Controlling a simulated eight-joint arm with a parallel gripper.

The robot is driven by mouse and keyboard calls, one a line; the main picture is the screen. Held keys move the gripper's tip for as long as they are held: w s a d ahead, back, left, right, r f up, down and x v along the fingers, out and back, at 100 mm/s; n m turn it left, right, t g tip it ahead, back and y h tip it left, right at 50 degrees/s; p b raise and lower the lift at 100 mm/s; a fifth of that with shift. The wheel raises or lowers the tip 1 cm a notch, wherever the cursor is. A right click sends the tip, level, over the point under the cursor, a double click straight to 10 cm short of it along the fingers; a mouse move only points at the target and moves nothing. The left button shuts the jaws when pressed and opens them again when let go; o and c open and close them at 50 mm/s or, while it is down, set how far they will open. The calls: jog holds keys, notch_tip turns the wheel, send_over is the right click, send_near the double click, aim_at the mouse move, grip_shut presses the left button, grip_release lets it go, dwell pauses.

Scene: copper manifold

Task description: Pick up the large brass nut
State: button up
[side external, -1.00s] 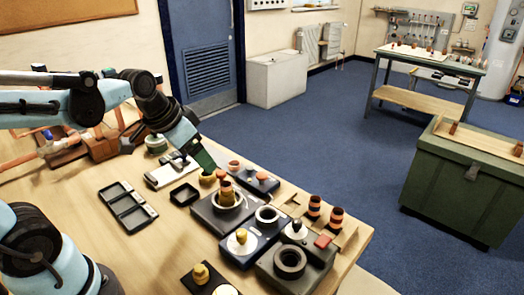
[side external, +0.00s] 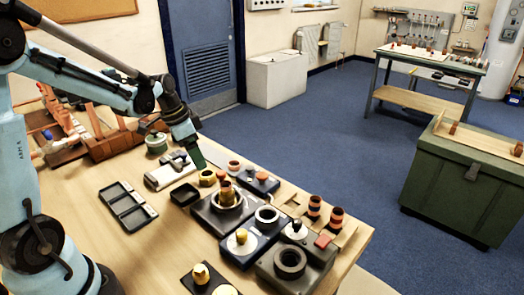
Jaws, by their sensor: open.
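A brass nut (side external: 207,178) sits on the table beside a small black tray and left of the dark fixtures; I take it for the large brass nut. My gripper (side external: 199,163), with dark green fingers, points down just above and slightly left of it. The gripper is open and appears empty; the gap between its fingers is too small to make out. Other brass pieces are a stacked one (side external: 226,194) in a ring on a dark block, one (side external: 241,236) on a pale disc, and one (side external: 201,273) on a black plate at the front.
A small black tray (side external: 184,195) and a grey compartment tray (side external: 129,206) lie to the left. A dark block with a black ring (side external: 290,261) stands front right, near copper-banded fittings (side external: 314,205). Bare wood shows at front left.

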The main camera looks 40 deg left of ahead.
aim_at(205, 171)
jog(key=shift+x, duration=3.7)
jog(key=shift+a, duration=0.1)
jog(key=c, duration=1.2)
